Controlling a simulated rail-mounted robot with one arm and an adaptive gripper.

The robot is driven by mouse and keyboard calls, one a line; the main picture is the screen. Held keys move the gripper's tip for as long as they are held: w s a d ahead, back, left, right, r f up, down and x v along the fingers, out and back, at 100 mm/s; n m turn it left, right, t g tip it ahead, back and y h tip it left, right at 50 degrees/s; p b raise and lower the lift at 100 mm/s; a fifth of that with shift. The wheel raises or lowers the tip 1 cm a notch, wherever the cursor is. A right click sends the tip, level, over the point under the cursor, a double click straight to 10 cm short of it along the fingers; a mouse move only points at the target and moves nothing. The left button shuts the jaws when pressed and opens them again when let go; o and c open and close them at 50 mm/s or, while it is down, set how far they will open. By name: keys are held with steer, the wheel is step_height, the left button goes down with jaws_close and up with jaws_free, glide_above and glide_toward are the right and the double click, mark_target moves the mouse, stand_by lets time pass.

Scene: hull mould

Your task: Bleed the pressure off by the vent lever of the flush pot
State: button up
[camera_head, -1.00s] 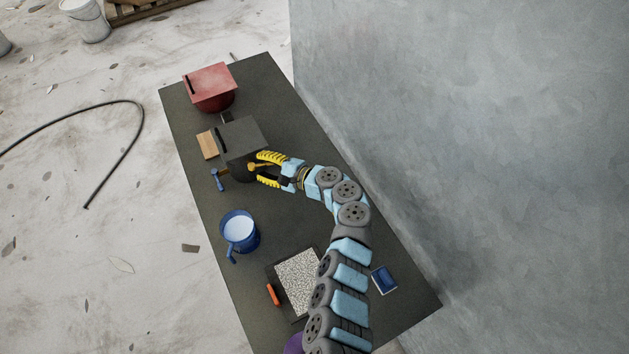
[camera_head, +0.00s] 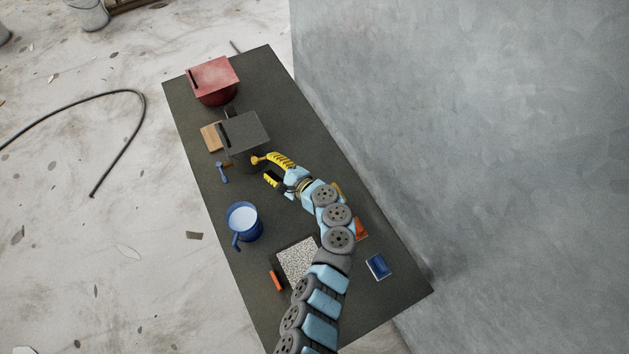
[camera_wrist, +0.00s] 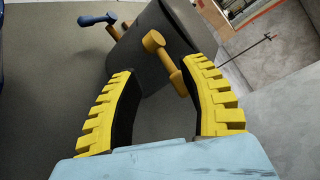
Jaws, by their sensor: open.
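The dark grey flush pot (camera_head: 246,133) with a flat, square lid stands on the dark bench; its side also shows in the wrist view (camera_wrist: 150,55). A brass-coloured lever (camera_wrist: 166,62) with a round knob sticks out from its near side, and it shows small in the head view (camera_head: 256,160). I take it for the vent lever. My gripper (camera_head: 265,170) is open at the pot's near side. In the wrist view the lever lies between the yellow fingers, closer to the right one; I cannot tell whether they touch. A blue-handled brass fitting (camera_wrist: 97,20) is left of it.
A red lidded pot (camera_head: 215,80) stands beyond, with a wooden block (camera_head: 210,137) beside the grey pot. A blue jug (camera_head: 243,222), a speckled panel (camera_head: 297,258) and a blue tray (camera_head: 378,266) lie nearer. A grey wall (camera_head: 470,130) rises right of the bench.

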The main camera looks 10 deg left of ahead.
steer(key=v, duration=1.5)
steer(key=shift+w+a+f+m+t+h, duration=0.9)
steer(key=shift+w+a+t+h, duration=0.4)
steer(key=shift+w+h, duration=0.8)
steer(key=s+d+r+m+t+h+p, duration=0.1)
steer(key=s+d+r+t+h, duration=0.1)
steer(key=s+r+t+h, duration=0.2)
steer(key=s+d+r+m+t+h+p, duration=0.1)
steer(key=s+d+r+t+h+p, duration=0.1)
steer(key=s+r+h, duration=0.4)
step_height(320, 180, up, 7)
steer(key=d+t+h, duration=0.1)
steer(key=t+h, duration=0.1)
steer(key=h, duration=0.2)
steer(key=shift+r+h, duration=0.2)
steer(key=shift+h, duration=0.1)
